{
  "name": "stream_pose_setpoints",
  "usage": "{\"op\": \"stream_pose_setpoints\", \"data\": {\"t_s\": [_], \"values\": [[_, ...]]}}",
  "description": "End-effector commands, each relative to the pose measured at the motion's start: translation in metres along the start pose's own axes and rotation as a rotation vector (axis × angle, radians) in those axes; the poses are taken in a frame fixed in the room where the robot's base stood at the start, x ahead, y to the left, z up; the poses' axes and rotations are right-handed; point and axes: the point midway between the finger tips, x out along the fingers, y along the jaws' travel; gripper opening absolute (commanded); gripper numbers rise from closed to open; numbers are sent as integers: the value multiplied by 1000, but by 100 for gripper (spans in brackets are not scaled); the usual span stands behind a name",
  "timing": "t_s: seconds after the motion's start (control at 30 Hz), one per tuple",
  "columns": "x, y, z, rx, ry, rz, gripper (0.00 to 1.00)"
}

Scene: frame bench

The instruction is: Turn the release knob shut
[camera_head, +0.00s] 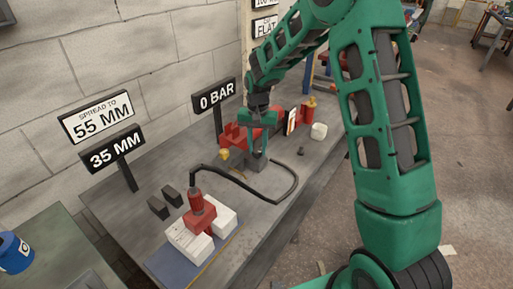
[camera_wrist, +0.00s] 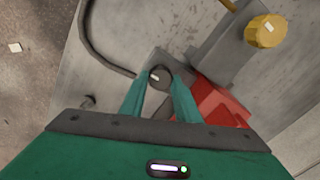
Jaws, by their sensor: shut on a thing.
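A dark round release knob (camera_wrist: 160,76) with a pale mark sits on a grey block (camera_wrist: 172,58), seen in the wrist view. My gripper (camera_wrist: 160,82) has its two green fingers on either side of the knob, shut on it. In the head view my gripper (camera_head: 258,150) reaches down to the red pump (camera_head: 236,135), and its fingers hide the knob. A yellow knob (camera_wrist: 266,30) stands apart from my fingers in the wrist view. The sign by the pump reads 0 BAR (camera_head: 214,95).
A black hose (camera_head: 285,196) loops over the bench from the pump area to a red tool (camera_head: 199,213) between white blocks (camera_head: 188,243). Two dark blocks (camera_head: 164,203) stand nearby. Signs read 35 MM (camera_head: 113,150) and SPREAD TO 55 MM (camera_head: 97,117).

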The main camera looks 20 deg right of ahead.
Motion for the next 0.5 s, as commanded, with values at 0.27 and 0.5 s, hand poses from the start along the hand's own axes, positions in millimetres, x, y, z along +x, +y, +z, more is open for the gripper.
{"op": "stream_pose_setpoints", "data": {"t_s": [0.27,0.5], "values": [[-2,-2,-2,-1,6,-5,41],[-1,-1,-1,-2,3,-3,48]]}}
